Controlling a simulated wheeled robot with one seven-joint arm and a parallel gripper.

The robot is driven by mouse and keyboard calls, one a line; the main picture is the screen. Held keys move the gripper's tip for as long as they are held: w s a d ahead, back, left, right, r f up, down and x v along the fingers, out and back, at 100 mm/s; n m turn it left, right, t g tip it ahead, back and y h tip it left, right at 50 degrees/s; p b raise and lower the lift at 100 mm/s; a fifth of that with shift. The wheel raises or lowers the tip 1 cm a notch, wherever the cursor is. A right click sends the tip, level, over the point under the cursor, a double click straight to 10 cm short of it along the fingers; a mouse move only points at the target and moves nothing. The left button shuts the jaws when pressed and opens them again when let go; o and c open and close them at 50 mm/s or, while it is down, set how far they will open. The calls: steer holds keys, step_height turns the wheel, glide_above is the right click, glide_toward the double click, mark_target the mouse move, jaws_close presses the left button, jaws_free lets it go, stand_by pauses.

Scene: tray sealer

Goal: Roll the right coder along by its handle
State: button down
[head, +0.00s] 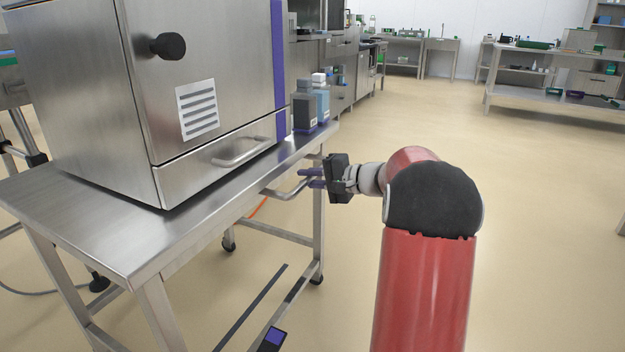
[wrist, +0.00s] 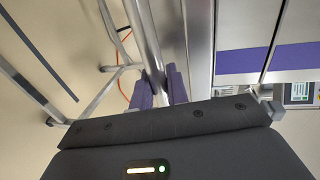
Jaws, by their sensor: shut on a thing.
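The right coder (head: 195,100) appears to be the large steel cabinet with a black knob and a purple edge strip, standing on a steel table (head: 150,240) with casters. A bent steel bar handle (head: 283,194) sticks out from the table's near right side, below the top. My gripper (head: 309,178) reaches it from the right, with its purple fingers shut on the handle. In the wrist view the handle bar (wrist: 145,38) runs down between the two fingers (wrist: 160,88).
Grey and blue bottles (head: 304,106) stand on the table's far right corner. A caster (head: 316,275) rests on the floor below. An orange cable (head: 258,208) hangs behind the frame. A dark strip (head: 250,308) lies on the floor. Open floor (head: 540,220) lies to the right.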

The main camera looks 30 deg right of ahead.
steer(key=r+x, duration=0.1)
steer(key=x, duration=0.7)
steer(key=r+b+x, duration=0.1)
steer(key=r+x, duration=0.1)
steer(key=x, duration=0.6)
steer(key=shift+w+a+r, duration=0.3)
steer(key=shift+w+a, duration=0.05)
steer(key=shift+a, duration=0.2)
steer(key=c, duration=1.4)
jaws_free()
steer(key=shift+a, duration=0.1)
steer(key=shift+f, duration=0.1)
steer(key=v, duration=0.8)
steer(key=shift+w, duration=0.1)
